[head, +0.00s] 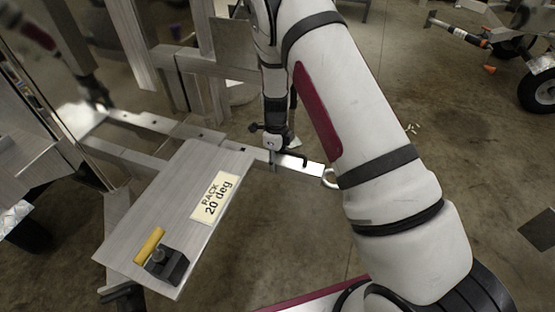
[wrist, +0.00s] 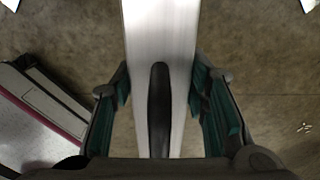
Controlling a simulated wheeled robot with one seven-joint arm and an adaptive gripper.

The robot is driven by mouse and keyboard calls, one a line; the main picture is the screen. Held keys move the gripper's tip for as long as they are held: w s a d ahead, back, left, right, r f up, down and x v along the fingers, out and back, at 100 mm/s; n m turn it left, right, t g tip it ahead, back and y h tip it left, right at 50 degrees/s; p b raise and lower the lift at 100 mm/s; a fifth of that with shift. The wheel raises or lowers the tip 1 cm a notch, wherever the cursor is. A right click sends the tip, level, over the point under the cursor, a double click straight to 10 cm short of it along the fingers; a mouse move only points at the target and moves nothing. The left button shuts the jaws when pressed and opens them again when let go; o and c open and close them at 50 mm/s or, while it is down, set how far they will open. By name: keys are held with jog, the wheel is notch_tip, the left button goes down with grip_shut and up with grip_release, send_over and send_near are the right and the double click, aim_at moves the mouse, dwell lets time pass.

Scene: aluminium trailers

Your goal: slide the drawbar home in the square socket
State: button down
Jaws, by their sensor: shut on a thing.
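The drawbar (head: 305,167) is a bright square metal bar with a ring (head: 330,178) at its right end. My gripper (head: 272,152) is shut on it from above. In the wrist view the bar (wrist: 160,28) runs straight up the picture between the two green-padded fingers (wrist: 162,95), with a dark handle-like piece (wrist: 160,110) lying along its middle. The bar lies roughly in line with the trailer's aluminium beam (head: 180,130). The square socket's mouth is hard to make out near my gripper, so I cannot tell how deep the bar sits.
A tilted metal plate (head: 160,195) marked "RACK 20 deg" stands in front, carrying a black block (head: 167,265) and a yellow handle (head: 150,245). Aluminium uprights (head: 205,70) stand behind the beam. Another trailer's wheel (head: 538,92) is at the far right. The concrete floor between is mostly clear.

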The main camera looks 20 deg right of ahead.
aim_at(234, 147)
jog(key=shift+w+a+r, duration=0.1)
jog(key=shift+w+a, duration=0.7)
jog(key=shift+a, duration=0.25)
jog(key=shift+w+a+f, duration=0.1)
jog(key=shift+w+a, duration=0.7)
jog(key=shift+a, duration=0.3)
jog(key=shift+w+a+r, duration=0.1)
jog(key=shift+w+a, duration=0.7)
jog(key=shift+a, duration=0.25)
dwell(1.0)
jog(key=shift+w+a+b, duration=0.15)
jog(key=shift+w+a, duration=0.55)
jog(key=shift+a, duration=0.25)
jog(key=shift+w+a+b, duration=0.15)
jog(key=shift+w+a, duration=0.55)
jog(key=shift+a, duration=0.25)
jog(key=shift+w+a+b, duration=0.15)
jog(key=shift+w+a, duration=0.55)
jog(key=shift+a, duration=0.25)
dwell(0.9)
